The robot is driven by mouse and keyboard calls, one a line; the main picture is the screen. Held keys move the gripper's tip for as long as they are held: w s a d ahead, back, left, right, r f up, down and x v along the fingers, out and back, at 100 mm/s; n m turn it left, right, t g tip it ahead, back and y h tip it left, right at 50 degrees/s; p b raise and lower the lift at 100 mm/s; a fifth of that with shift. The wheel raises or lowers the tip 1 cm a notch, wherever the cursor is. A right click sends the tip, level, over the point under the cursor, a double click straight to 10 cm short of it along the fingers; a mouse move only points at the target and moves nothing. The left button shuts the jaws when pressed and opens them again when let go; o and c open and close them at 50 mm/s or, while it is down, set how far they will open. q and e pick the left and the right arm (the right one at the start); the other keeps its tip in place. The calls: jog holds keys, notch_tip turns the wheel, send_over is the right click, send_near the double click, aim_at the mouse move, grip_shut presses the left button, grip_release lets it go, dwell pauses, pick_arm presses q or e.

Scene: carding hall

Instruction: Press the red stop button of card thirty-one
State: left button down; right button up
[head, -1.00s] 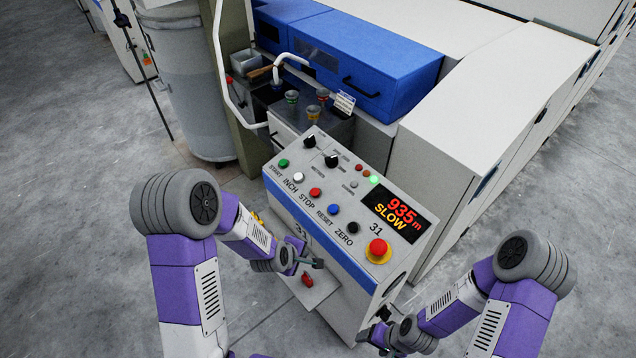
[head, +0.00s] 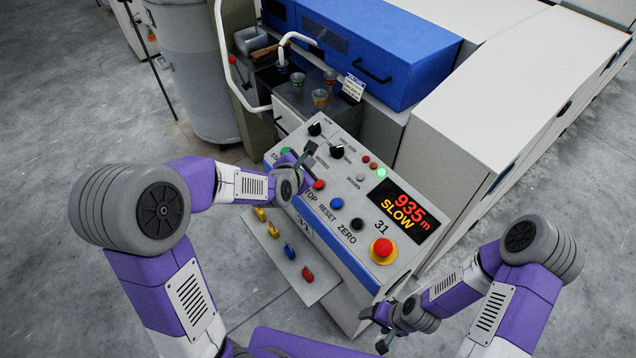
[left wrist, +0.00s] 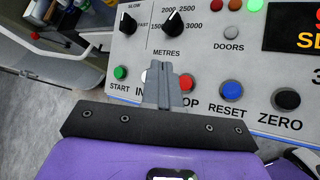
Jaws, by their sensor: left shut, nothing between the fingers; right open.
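The control panel (head: 350,180) carries the number 31 and a row of buttons. The red stop button (head: 319,184) stands between the inch button and the blue reset button (head: 337,203). My left gripper (head: 308,154) is shut and empty over the panel, beyond the row in the head view. In the left wrist view its fingers (left wrist: 170,84) cover most of the white inch button and part of the red stop button; whether they touch the panel cannot be told. My right gripper (head: 382,329) is open and empty near the panel's lower right corner.
A red mushroom button on a yellow base (head: 382,249) sits at the panel's near right. The display (head: 402,212) reads 935 m SLOW. A ledge (head: 318,285) below holds yellow, blue and red pieces. Black knobs (head: 337,151) lie near my left gripper.

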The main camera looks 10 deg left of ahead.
pick_arm(q)
jog(key=b, duration=0.5)
send_over(318, 184)
jog(key=s, duration=0.2)
jog(key=f, duration=0.5)
jog(key=a+f, duration=0.1)
jog(key=f, duration=0.1)
jog(key=shift+f, duration=0.25)
jog(key=shift+w+d+f+b, duration=0.15)
jog(key=shift+d+f+b, duration=0.05)
jog(key=shift+f+b, duration=0.35)
dwell(0.5)
jog(key=shift+w+f+b, duration=0.1)
jog(key=shift+f+b, duration=0.3)
jog(key=shift+b, duration=0.3)
jog(key=shift+d+f+b, duration=0.1)
jog(key=shift+f+b, duration=0.35)
jog(key=shift+b, duration=0.15)
dwell(0.5)
jog(key=shift+r, duration=0.15)
jog(key=shift+r+p, duration=0.4)
jog(key=shift+r, duration=0.35)
